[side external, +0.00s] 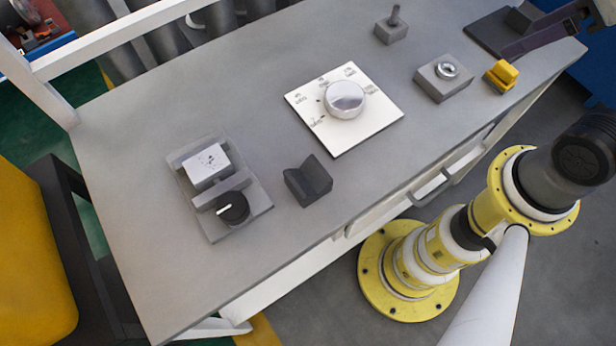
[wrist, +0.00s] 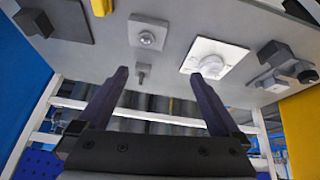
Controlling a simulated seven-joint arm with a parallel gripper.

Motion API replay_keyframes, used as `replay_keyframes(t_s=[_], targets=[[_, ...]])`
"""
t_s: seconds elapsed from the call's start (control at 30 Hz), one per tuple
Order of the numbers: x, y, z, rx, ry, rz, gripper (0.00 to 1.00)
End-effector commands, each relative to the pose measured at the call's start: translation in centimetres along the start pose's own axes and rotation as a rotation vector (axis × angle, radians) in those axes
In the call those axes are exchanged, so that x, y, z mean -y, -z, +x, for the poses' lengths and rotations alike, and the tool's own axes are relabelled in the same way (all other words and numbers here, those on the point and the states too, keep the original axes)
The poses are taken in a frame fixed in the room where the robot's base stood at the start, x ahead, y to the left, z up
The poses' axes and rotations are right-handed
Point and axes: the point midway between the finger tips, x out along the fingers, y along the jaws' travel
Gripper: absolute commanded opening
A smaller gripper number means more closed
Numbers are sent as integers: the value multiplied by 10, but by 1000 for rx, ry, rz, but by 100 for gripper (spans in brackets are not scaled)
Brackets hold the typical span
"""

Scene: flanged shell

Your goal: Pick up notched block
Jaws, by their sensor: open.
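A dark grey block with a V-shaped notch (side external: 308,183), which best fits the notched block, sits on the grey table between the dial plate and the left fixture. In the wrist view the dark block (wrist: 272,52) is at the upper right, beyond the right finger. My gripper (wrist: 158,78) is open and empty, with its two purple fingers spread wide. In the side view only part of a purple finger (side external: 545,36) shows at the upper right, far from the dark block. The rest of the gripper is cut off by the frame.
The table (side external: 130,170) holds a white dial plate (side external: 300,95), a grey block with a metal ring (side external: 430,84), a peg block (side external: 390,36), a small yellow block (side external: 500,77), a dark plate (side external: 484,30) and a fixture with a black knob (side external: 235,210). The front left tabletop is clear.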

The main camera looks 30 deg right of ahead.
Motion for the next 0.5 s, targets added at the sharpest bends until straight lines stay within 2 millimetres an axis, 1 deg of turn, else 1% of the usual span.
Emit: replay_keyframes(t_s=[0.03, 0.13, 0.27, 0.37, 0.4, 0.47, 0.5], targets=[[0, 12, -6, -17, 2, -50, 100], [7, 41, -9, -10, 35, -201, 100], [31, 78, -3, 11, 102, -414, 100], [60, 103, 8, 35, 166, -586, 100], [75, 112, 13, 47, 194, -661, 100], [102, 124, 24, 68, 241, -777, 100], [123, 131, 32, 81, 273, -856, 100]])
